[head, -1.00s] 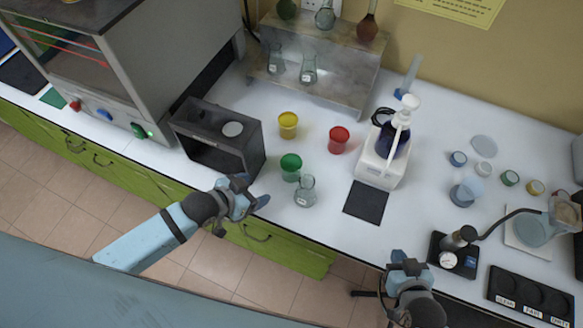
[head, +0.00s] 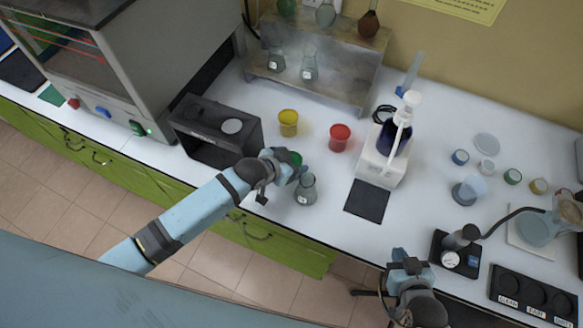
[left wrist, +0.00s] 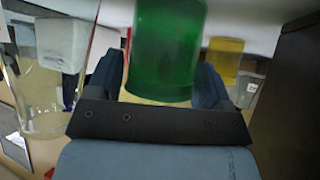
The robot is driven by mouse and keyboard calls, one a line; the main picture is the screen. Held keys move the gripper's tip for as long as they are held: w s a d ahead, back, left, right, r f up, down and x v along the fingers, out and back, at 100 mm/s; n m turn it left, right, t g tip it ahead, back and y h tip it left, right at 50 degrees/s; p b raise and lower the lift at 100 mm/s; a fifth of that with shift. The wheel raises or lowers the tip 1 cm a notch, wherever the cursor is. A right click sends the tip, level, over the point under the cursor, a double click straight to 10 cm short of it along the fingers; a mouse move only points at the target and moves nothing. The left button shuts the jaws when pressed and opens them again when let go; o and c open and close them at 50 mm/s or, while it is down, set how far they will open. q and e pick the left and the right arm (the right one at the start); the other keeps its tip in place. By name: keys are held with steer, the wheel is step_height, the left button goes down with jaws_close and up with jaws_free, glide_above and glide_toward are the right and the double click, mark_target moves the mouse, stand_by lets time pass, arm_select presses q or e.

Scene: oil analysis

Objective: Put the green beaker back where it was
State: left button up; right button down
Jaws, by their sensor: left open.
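The green beaker (head: 295,158) stands on the white bench, mostly hidden behind my left gripper (head: 285,166) in the head view. In the left wrist view the green beaker (left wrist: 168,50) is large and sits between the two dark blue fingers of my left gripper (left wrist: 165,85), which is open around it. A clear flask (head: 306,190) stands close to its right; it also shows in the left wrist view (left wrist: 40,75). My right gripper (head: 410,268) is low at the right, over the bench's front edge; its jaw opening is unclear.
A yellow beaker (head: 288,122) and a red beaker (head: 339,137) stand behind. A dark open box (head: 205,135) is to the left. A white device with a bottle (head: 382,160) and a black mat (head: 367,202) are to the right.

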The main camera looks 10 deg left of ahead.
arm_select(q)
steer(key=shift+c, duration=0.3)
steer(key=c, duration=0.7)
steer(key=shift+r, duration=0.1)
